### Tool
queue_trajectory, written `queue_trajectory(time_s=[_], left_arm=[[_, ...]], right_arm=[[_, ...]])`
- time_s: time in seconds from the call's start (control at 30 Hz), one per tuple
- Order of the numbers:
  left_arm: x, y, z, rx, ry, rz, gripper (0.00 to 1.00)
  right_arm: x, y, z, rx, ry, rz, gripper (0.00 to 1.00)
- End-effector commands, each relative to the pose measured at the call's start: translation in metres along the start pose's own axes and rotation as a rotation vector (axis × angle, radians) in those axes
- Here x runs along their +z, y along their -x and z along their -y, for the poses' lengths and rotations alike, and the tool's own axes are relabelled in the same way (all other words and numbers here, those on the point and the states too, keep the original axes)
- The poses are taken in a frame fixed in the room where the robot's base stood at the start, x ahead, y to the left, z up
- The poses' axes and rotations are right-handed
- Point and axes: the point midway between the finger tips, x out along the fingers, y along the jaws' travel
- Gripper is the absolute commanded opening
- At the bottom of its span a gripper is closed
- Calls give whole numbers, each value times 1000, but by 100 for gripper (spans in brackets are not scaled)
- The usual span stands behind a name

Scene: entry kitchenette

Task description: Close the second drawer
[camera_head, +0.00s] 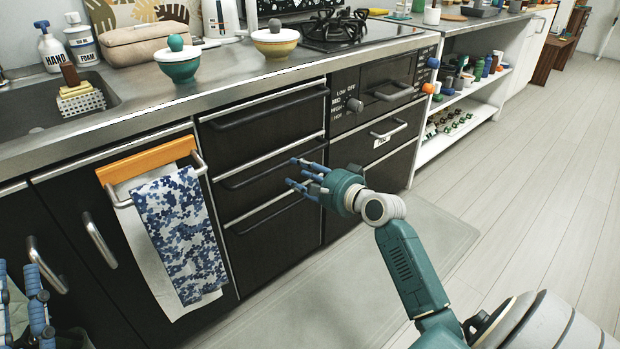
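A stack of three black drawers with light metal edges sits under the counter. The second drawer (250,194) is the middle one, between the top drawer (262,136) and the bottom drawer (275,243). Its front looks about in line with its neighbours; a small gap cannot be ruled out. My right gripper (293,172) is open and empty, its blue fingers pointing left in front of the second drawer's right part. Contact cannot be told. My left gripper (22,302) is partly visible at the lower left edge, its blue fingers apart with nothing seen between them.
A towel (180,232) hangs from a rail left of the drawers. An oven unit (385,88) with knobs stands to their right. Two lidded bowls (180,68) stand near the counter edge above. A mat (345,290) covers the floor in front.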

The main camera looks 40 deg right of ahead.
Motion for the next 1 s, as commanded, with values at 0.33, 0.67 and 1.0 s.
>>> queue_trajectory(time_s=[0.33,0.67,1.0], left_arm=[[0,0,0,0,0,0,40],[0,0,0,0,0,1,40],[0,0,0,0,0,0,40]], right_arm=[[0,44,0,1,0,0,38],[0,46,0,0,0,0,38],[17,44,-2,-13,87,-4,38]])
